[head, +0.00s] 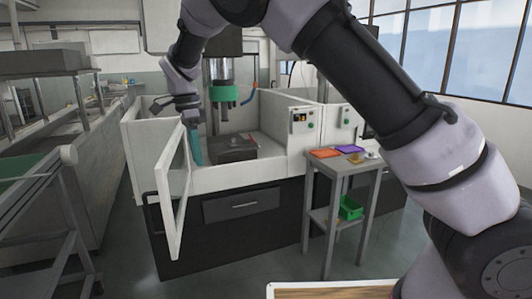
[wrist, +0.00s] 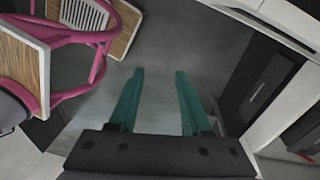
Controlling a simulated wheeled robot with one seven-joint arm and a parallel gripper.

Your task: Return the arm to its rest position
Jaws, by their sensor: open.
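My arm crosses the head view from the lower right, up over the top edge, and down at the left to my gripper (head: 197,150). Its teal fingers point down in front of the white machine enclosure, beside its open door panel (head: 171,190). Whether they are over the rim or short of it is hard to tell in that view. In the wrist view my gripper (wrist: 159,73) has its two teal fingers well apart. Only grey floor shows between them, so it is open and empty.
The machine (head: 245,207) has a dark front and a white rim. A small grey table (head: 341,165) with orange and purple items stands right of it. A pink-framed piece with wooden panels (wrist: 75,35) shows at the wrist view's upper left. A metal counter lines the left.

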